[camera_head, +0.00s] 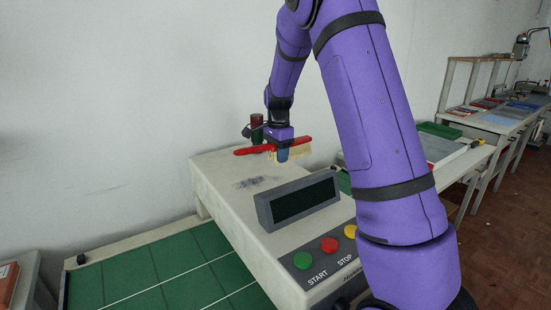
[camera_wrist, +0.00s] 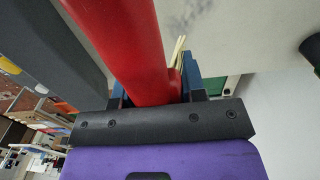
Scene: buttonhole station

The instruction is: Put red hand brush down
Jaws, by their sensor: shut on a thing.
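The red hand brush (camera_head: 254,149) has a red handle and pale bristles, and lies roughly level across my gripper in the head view. In the wrist view its red body (camera_wrist: 130,45) runs from the top edge down between the fingers, with a few pale bristles beside it. My gripper (camera_head: 283,154) is shut on the brush above the far part of the cream machine top (camera_head: 222,172). Whether the brush touches that top cannot be told. The wrist view shows the blue fingers of my gripper (camera_wrist: 155,95) on both sides of it.
A dark display box (camera_head: 298,202) stands on the machine top, nearer the camera. Coloured buttons (camera_head: 330,245) are on the front panel. A dark red and green cylinder (camera_head: 257,125) stands behind the gripper by the wall. The machine top left of the display is clear apart from a dark smudge.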

